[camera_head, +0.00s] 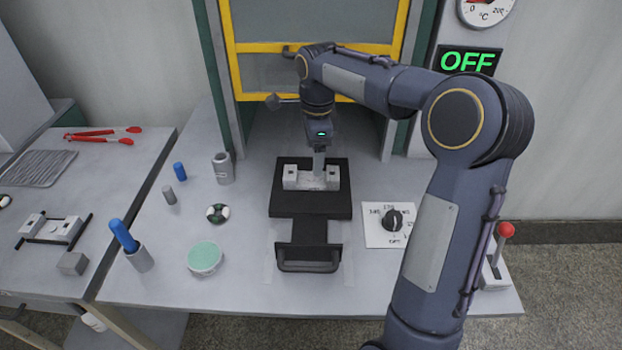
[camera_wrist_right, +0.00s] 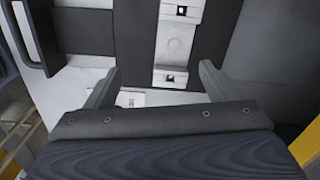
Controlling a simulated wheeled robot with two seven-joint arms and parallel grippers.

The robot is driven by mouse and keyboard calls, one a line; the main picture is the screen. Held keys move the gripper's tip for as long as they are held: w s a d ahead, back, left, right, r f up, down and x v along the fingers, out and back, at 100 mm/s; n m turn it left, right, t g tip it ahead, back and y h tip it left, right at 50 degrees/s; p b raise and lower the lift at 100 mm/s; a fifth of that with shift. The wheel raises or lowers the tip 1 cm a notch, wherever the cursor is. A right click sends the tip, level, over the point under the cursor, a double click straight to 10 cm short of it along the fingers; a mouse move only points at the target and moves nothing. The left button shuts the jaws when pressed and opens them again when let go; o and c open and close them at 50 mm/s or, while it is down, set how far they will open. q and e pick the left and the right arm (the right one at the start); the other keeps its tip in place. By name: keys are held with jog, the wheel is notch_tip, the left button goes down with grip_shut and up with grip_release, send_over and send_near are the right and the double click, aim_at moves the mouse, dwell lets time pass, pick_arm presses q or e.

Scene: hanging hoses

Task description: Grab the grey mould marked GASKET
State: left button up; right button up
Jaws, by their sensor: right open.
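A light grey mould (camera_head: 291,178) with a raised block at each end lies on the black tray (camera_head: 283,209) in the middle of the bench. In the right wrist view the mould (camera_wrist_right: 178,42) shows as a pale bar with two square holes and a round mark between them. I cannot read the word GASKET on it. My right gripper (camera_head: 318,178) points down at the mould's middle and partly hides it. In the right wrist view the gripper (camera_wrist_right: 161,68) has its fingers spread, with the mould between their lines. I cannot tell whether they touch it. My left gripper is out of view.
A yellow-framed press (camera_head: 232,60) stands behind the tray. A dial plate (camera_head: 374,233) is right of it and a red-knobbed lever (camera_head: 506,231) farther right. A green-topped disc (camera_head: 204,257) and several small cylinders stand left. Another grey block with black rods (camera_head: 62,229) lies on the left table.

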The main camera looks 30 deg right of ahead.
aim_at(311, 177)
jog(key=w+f+m, duration=0.2)
jog(key=shift+w+d+f+g, duration=0.15)
jog(key=shift+d+f+g, duration=0.15)
jog(key=shift+f, duration=0.05)
notch_tip(311, 177, down, 7)
jog(key=shift+w+r, duration=0.1)
jog(key=shift+r, duration=0.05)
jog(key=shift+d, duration=0.1)
jog(key=c, duration=1.3)
jog(key=shift+c, duration=0.6)
jog(key=shift+r, duration=0.15)
